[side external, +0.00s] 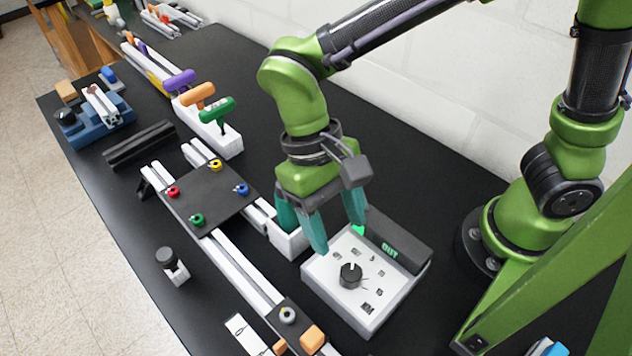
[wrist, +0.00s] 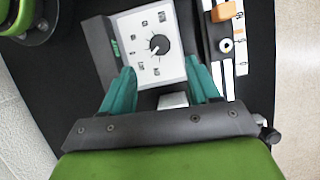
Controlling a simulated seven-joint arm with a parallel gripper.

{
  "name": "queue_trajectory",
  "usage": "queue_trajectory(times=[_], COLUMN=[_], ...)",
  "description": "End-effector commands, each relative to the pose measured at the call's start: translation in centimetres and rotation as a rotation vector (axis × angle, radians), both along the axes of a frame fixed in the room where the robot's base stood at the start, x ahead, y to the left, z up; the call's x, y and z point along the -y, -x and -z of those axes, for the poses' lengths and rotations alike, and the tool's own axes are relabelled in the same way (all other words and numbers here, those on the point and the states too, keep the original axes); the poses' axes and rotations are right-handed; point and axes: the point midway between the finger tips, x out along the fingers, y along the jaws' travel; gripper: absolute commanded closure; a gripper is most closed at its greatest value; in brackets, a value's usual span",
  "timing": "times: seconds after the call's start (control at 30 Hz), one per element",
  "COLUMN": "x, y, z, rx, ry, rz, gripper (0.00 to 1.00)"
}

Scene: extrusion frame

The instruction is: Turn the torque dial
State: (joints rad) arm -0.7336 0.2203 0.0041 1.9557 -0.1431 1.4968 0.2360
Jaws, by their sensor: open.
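The torque dial (side external: 351,275) is a round black knob with a white pointer line, on top of a white box (side external: 377,309) with printed marks around it. In the wrist view the dial (wrist: 160,44) sits beyond the fingertips, near the middle of the box's face. My gripper (side external: 338,236) has teal fingers spread apart with nothing between them. It is above the box's far edge, behind the dial and apart from it. In the wrist view my gripper (wrist: 163,78) shows one finger on each side of the box's near part.
A dark display block (side external: 396,246) with green letters stands along the box's back edge. A white extrusion frame with a black plate (side external: 210,197) and colored knobs lies to the left. A holder with purple, orange and green T-handles (side external: 208,118) stands farther back.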

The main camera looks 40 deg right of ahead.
Motion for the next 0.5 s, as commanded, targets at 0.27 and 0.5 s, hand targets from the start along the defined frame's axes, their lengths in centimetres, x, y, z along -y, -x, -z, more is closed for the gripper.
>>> queue_trajectory(times=[0.27,0.5], x=[-0.1,-0.2], y=[2.3,3.2], z=[5.4,7.7], rx=[-0.002,-0.001], ry=[0.003,0.001], rz=[-0.001,0.000], gripper=[0.39,0.39])
